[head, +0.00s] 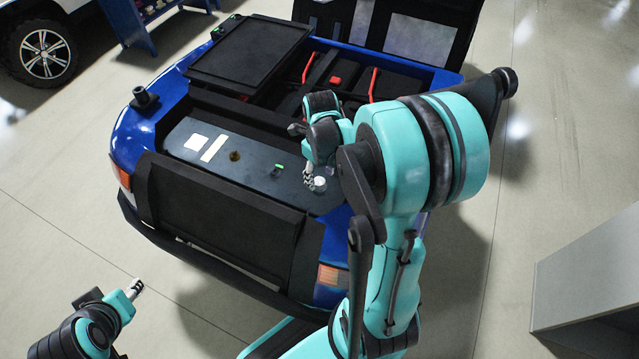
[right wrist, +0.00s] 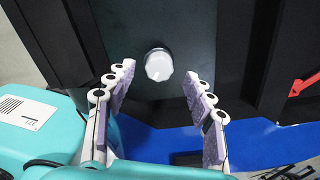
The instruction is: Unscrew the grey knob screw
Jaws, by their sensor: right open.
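The grey knob screw (head: 320,184) stands on the dark top panel of the blue machine, near the panel's right end. In the right wrist view the pale round knob (right wrist: 158,65) is just beyond the fingertips, between their lines. My right gripper (head: 308,176) is open and close beside the knob; in the right wrist view its fingers (right wrist: 155,82) are spread, with nothing between them. I cannot tell whether any finger touches the knob. My left gripper (head: 134,288) is low at the left, away from the machine; whether it is open does not show clearly.
The dark panel (head: 255,173) also bears a brass-coloured knob (head: 234,156), a green-topped part (head: 278,169) and white labels. A raised black lid (head: 250,50) and red bars (head: 373,84) lie behind. A grey block (head: 590,275) stands at the right.

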